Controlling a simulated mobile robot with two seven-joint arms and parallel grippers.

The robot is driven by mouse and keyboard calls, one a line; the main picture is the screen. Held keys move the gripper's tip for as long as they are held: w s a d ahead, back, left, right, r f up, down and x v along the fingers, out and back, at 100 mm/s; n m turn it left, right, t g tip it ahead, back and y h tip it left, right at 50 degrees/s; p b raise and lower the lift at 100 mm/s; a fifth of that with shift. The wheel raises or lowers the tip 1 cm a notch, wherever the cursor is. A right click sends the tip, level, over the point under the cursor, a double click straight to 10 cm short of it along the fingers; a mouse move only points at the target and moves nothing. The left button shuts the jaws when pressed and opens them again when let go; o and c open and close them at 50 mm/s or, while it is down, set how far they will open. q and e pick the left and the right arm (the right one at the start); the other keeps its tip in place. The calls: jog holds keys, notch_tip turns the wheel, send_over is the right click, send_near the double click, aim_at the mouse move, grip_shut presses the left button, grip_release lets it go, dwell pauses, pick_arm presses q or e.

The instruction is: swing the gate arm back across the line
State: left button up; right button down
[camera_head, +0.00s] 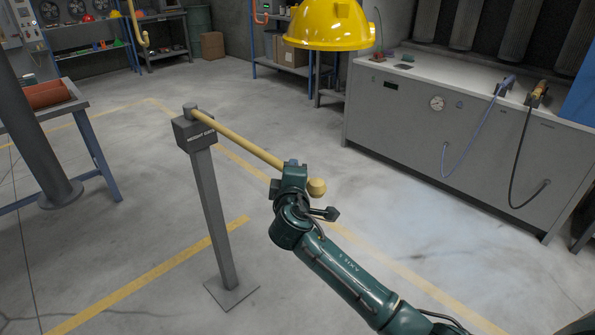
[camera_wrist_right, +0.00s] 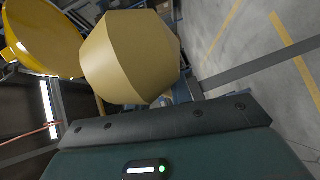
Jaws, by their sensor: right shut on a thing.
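The gate arm (camera_head: 240,146) is a yellow bar with a round knob (camera_head: 317,187) at its free end. It runs from the head of a grey post (camera_head: 213,210) out to the right and toward me, above yellow floor lines (camera_head: 160,270). My right gripper (camera_head: 291,170) is shut on the gate arm just short of the knob; its fingers are partly hidden in the head view. In the right wrist view the knob (camera_wrist_right: 130,57) fills the upper left, close to the gripper. My left gripper is not in view.
A yellow hood (camera_head: 330,25) hangs at the top centre. A grey bench (camera_head: 440,110) with hoses stands at right. A table with a red roll (camera_head: 45,93) and a dark column (camera_head: 35,140) are at left. Shelves line the back. The floor around the post is clear.

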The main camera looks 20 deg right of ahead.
jog(key=shift+f, duration=0.1)
jog(key=c, duration=1.3)
grip_release()
jog(key=shift+o, duration=0.2)
jog(key=v, duration=1.3)
jog(key=shift+b, duration=0.45)
jog(key=s+f+m+g+y+p, duration=0.1)
jog(key=s+f+m+g+y, duration=0.2)
jog(key=f, duration=0.5)
jog(key=s+f+g+y, duration=0.1)
jog(key=s+f+y, duration=0.1)
jog(key=s+f, duration=0.5)
jog(key=s+d+f+m+g+y+p, duration=0.1)
jog(key=s+d+f+m+y, duration=0.1)
jog(key=s+f+m, duration=0.5)
jog(key=s+d, duration=0.1)
jog(key=s, duration=0.2)
jog(key=shift+s+f+y, duration=0.2)
jog(key=shift+f+y, duration=0.05)
jog(key=shift+y, duration=0.05)
